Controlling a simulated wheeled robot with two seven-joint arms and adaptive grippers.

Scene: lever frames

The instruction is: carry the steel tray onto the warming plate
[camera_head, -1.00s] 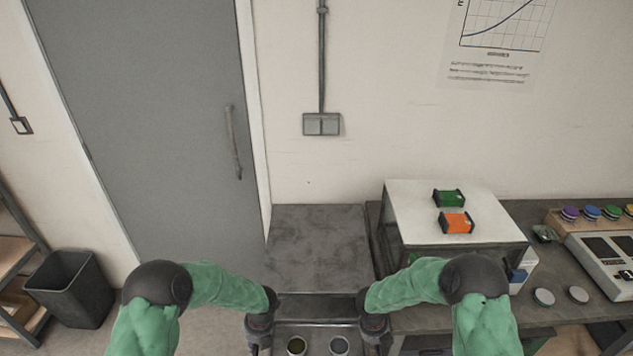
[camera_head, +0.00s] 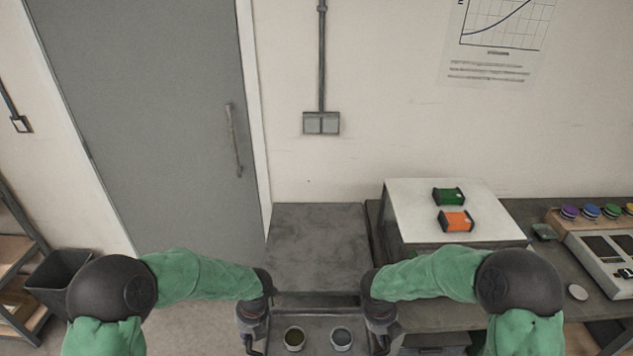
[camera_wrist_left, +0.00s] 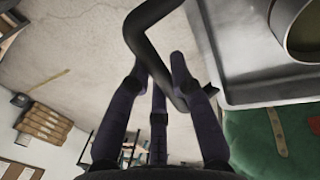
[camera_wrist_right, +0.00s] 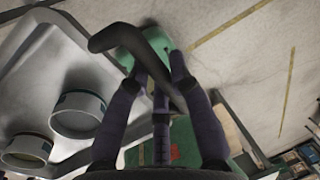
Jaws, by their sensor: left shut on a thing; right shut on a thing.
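The steel tray (camera_head: 318,349) is at the bottom of the head view, level as far as I can tell, with two round cups (camera_head: 294,338) (camera_head: 342,339) standing on it. My left gripper (camera_head: 253,338) is shut on the tray's left dark handle (camera_wrist_left: 150,45). My right gripper (camera_head: 381,338) is shut on its right dark handle (camera_wrist_right: 140,50). The tray's rim also shows in the left wrist view (camera_wrist_left: 225,60) and the right wrist view (camera_wrist_right: 68,28). A flat grey surface (camera_head: 318,235) lies beyond the tray against the wall; I cannot tell if this is the warming plate.
A white-topped box (camera_head: 410,205) with green (camera_head: 448,196) and orange (camera_head: 455,220) blocks stands right of the grey surface, on a dark bench (camera_head: 545,270). A dark bin (camera_head: 60,275) and a shelf stand at the left. Floor shows beneath the tray in the wrist views.

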